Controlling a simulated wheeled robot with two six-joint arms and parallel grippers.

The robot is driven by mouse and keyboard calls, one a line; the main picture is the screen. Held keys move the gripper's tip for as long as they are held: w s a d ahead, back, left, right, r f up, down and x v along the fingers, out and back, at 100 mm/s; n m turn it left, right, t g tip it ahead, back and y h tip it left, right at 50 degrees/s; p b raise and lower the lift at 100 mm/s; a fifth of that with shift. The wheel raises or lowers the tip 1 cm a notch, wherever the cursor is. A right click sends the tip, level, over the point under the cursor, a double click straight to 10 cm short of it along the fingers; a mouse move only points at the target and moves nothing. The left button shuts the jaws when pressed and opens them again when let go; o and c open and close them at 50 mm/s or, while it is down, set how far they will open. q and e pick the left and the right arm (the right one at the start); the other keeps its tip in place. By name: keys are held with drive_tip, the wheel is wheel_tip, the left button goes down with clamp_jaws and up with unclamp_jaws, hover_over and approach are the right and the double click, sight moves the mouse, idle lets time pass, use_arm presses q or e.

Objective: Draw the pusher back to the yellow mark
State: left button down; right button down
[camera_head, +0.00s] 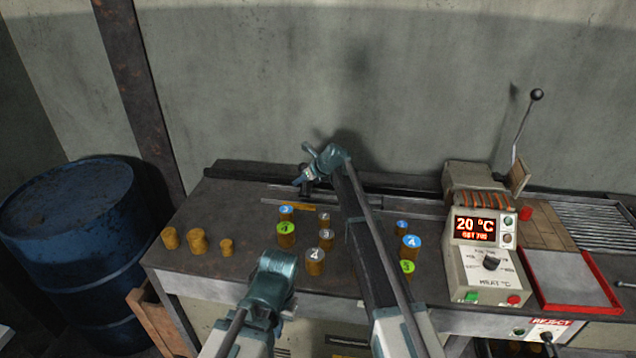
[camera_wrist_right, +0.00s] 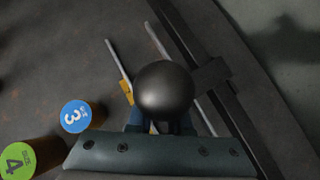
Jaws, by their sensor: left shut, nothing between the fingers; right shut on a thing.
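The pusher's round black knob (camera_wrist_right: 165,88) is in the middle of the right wrist view. My right gripper (camera_head: 303,181) is shut on the pusher's handle at the back of the bench. The yellow mark (camera_head: 302,207) lies on the bench by the rails, just in front of my right gripper. It also shows in the right wrist view (camera_wrist_right: 127,92), left of the knob and partly hidden by it. The pusher's lower part is hidden by my gripper and the knob. My left gripper (camera_head: 278,262) is shut and empty above the bench's front edge.
Several numbered billets, such as the blue-topped one (camera_head: 286,211) and green-topped one (camera_head: 286,234), stand on the bench near my arms. A heater box (camera_head: 478,230) reading 20 °C and a red-rimmed tray (camera_head: 575,308) are at right. A blue barrel (camera_head: 75,230) is at left.

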drive_tip(key=shift+w+a+r, duration=0.2)
drive_tip(key=shift+w+a, duration=0.4)
drive_tip(key=shift+a, duration=0.2)
drive_tip(key=c, duration=1)
unclamp_jaws()
drive_tip(key=shift+o, duration=0.8)
drive_tip(key=shift+s, duration=0.2)
drive_tip(key=shift+s, duration=0.1)
